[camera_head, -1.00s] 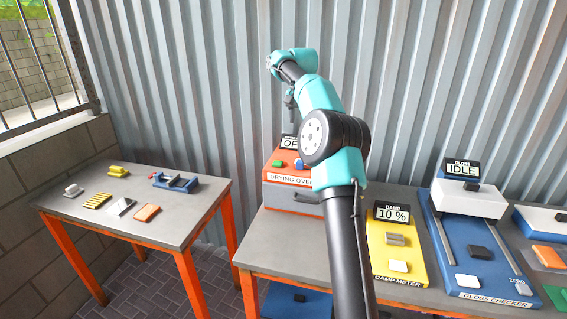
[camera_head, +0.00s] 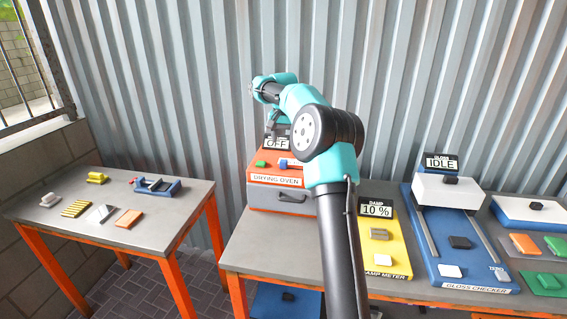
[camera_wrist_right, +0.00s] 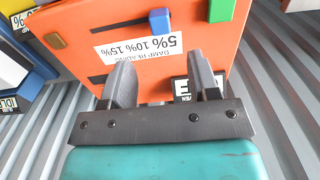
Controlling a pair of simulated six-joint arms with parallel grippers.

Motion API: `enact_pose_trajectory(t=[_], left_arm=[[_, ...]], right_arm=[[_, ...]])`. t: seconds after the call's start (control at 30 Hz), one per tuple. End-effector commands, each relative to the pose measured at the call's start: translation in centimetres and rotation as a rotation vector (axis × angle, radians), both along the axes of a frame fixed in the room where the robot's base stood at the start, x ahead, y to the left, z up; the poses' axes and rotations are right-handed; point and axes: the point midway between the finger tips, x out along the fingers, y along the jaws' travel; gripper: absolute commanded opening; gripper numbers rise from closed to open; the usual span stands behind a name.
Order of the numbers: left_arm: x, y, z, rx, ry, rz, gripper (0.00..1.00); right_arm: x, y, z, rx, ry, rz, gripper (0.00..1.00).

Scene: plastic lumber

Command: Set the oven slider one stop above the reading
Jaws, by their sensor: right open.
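The drying oven (camera_head: 276,196) has an orange top with a green block (camera_head: 260,164) and a blue slider knob (camera_head: 284,162); its display (camera_head: 277,143) reads OFF. In the right wrist view, the blue knob (camera_wrist_right: 160,21) sits at the right end of a dark slot, beside a white upside-down label (camera_wrist_right: 138,47) with damp percentages. The yellow damp meter (camera_head: 396,251) reads 10 % on its display (camera_head: 376,210). My right gripper (camera_head: 275,130) hangs over the back of the oven by the display. In the wrist view its fingers (camera_wrist_right: 162,84) are apart and empty, away from the knob. My left gripper is out of view.
The gloss checker (camera_head: 465,262) with an IDLE display stands right of the damp meter. A separate table (camera_head: 75,190) at left holds a blue vise (camera_head: 157,187) and small blocks. My right arm hides part of the bench between oven and damp meter.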

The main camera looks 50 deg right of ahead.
Motion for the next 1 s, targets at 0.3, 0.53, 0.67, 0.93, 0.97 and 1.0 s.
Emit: enact_pose_trajectory(t=[0.3, 0.53, 0.67, 0.93, 0.97, 1.0], left_arm=[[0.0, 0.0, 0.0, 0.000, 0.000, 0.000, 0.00], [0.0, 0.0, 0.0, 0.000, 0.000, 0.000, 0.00], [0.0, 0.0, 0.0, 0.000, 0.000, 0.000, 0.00], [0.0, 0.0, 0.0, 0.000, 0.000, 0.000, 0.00], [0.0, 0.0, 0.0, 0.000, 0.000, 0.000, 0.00], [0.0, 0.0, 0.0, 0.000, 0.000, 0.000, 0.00]], right_arm=[[-0.1, 0.0, -5.6, 0.002, 0.004, 0.000, 0.55], [0.0, 0.0, -8.9, 0.001, 0.002, 0.000, 0.55], [0.0, 0.0, -9.7, 0.001, 0.001, 0.000, 0.55], [0.0, 0.0, -9.9, 0.001, 0.001, 0.000, 0.55], [0.0, 0.0, -9.9, 0.001, 0.001, 0.000, 0.55], [0.0, 0.0, -9.9, 0.001, 0.001, 0.000, 0.53]])
